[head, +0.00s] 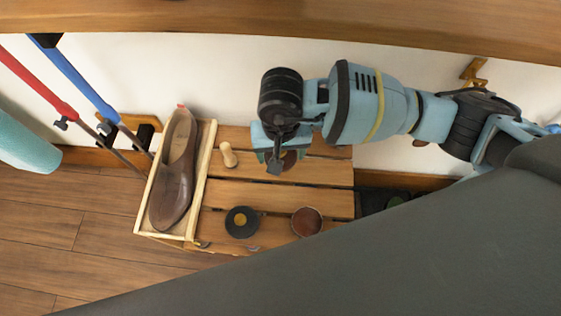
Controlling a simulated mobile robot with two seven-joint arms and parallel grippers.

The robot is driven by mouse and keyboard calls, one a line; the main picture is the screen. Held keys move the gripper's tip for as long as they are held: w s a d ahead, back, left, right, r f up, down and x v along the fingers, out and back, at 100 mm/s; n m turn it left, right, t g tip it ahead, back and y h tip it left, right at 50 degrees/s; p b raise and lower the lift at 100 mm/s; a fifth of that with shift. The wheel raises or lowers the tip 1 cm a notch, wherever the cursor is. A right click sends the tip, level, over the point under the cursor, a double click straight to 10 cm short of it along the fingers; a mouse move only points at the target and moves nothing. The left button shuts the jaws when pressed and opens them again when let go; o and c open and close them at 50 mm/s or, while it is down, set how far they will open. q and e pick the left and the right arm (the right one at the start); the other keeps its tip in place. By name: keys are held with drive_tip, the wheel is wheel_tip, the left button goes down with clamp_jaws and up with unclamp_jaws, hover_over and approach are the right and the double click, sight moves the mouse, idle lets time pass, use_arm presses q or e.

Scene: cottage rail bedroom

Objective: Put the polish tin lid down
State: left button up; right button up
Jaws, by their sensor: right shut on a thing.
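My right gripper (274,158) is over the back part of a slatted wooden bench (275,196). It is shut on a dark reddish-brown round thing (290,160), seemingly the polish tin lid, mostly hidden by the fingers. I cannot tell whether it touches the slats. A black round tin (242,222) with an amber middle sits on the front slats. A reddish-brown round piece (306,222) lies to its right. My left gripper is out of view.
A brown shoe (174,180) lies in a pale wooden tray (207,163) at the bench's left. A small wooden peg-like piece (228,155) stands between tray and gripper. Red (38,82) and blue (78,78) poles lean at left. Bare slats show around the middle.

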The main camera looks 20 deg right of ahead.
drive_tip(key=shift+f, duration=0.95)
wheel_tip(320, 180, down, 4)
drive_tip(key=shift+f+b, duration=0.15)
drive_tip(key=shift+b, duration=0.6)
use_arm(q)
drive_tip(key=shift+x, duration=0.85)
use_arm(e)
drive_tip(key=shift+f, duration=0.1)
drive_tip(key=o, duration=0.9)
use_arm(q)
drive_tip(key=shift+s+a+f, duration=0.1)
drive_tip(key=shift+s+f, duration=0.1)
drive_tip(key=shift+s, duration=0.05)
use_arm(e)
drive_tip(key=shift+o, duration=0.2)
